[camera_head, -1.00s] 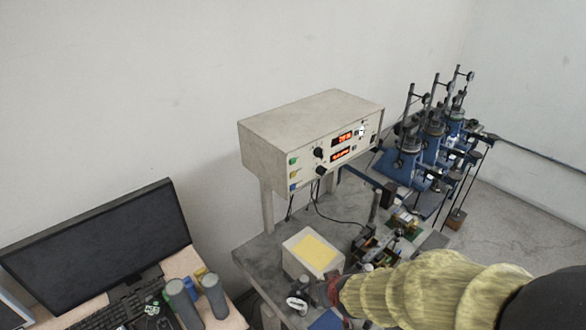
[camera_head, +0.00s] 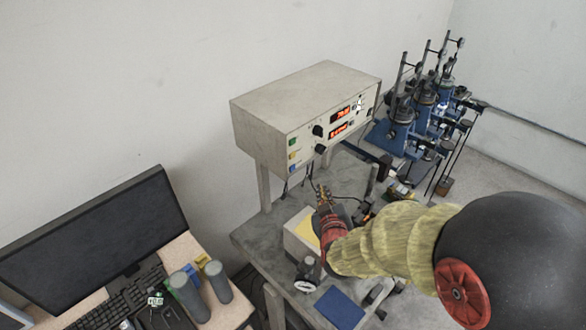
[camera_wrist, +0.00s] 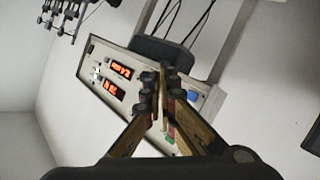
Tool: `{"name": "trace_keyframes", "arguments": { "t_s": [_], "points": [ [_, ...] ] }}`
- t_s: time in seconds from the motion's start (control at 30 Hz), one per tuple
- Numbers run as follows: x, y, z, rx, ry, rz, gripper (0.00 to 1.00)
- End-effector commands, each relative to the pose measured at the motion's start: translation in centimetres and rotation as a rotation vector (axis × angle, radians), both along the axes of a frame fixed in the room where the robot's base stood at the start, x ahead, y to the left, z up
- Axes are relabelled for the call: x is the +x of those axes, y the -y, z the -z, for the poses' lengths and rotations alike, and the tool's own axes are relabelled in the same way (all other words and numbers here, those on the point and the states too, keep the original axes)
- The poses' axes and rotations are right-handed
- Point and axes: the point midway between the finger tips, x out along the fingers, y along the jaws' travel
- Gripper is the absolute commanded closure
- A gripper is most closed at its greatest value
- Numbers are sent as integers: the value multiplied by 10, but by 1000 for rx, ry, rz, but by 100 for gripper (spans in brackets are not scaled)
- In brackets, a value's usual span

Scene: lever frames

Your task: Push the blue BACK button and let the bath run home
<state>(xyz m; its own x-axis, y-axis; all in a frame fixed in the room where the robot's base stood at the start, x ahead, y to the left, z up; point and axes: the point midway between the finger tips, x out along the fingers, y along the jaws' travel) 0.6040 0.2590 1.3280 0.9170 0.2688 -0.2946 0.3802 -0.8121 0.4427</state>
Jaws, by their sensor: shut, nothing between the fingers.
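The pale control box (camera_head: 300,105) stands on legs above a grey bench. On the left end of its front panel, a green button (camera_head: 293,142), a yellow one (camera_head: 293,156) and the blue button (camera_head: 293,169) sit one above another. My gripper (camera_head: 322,190) is shut and empty, below and in front of the panel, with its fingertips pointing up. In the wrist view, my gripper (camera_wrist: 161,92) has its fingertips together over the panel, and the blue button (camera_wrist: 193,96) shows just right of them. The fingers hide part of the panel. The bath is partly hidden by my arm and hard to make out.
Two lit red displays (camera_head: 340,115) and black knobs are on the panel. A white box with a yellow top (camera_head: 303,228) and a blue plate (camera_head: 340,308) are on the bench. A monitor (camera_head: 95,235) stands left. Blue test frames (camera_head: 400,125) stand behind right.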

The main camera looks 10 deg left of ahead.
Motion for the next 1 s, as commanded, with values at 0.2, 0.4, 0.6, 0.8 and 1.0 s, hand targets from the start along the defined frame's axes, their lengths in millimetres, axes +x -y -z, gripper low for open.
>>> {"name": "trace_keyframes", "arguments": {
  "t_s": [0.2,0.4,0.6,0.8,1.0],
  "points": [
    [3,-5,0,0,-1,-1,100],
    [13,-24,-1,0,-2,-3,100],
    [26,-47,-1,0,-2,-3,100],
    [38,-65,0,1,0,-1,100],
    [43,-75,1,0,-2,-1,100]
  ]
}}
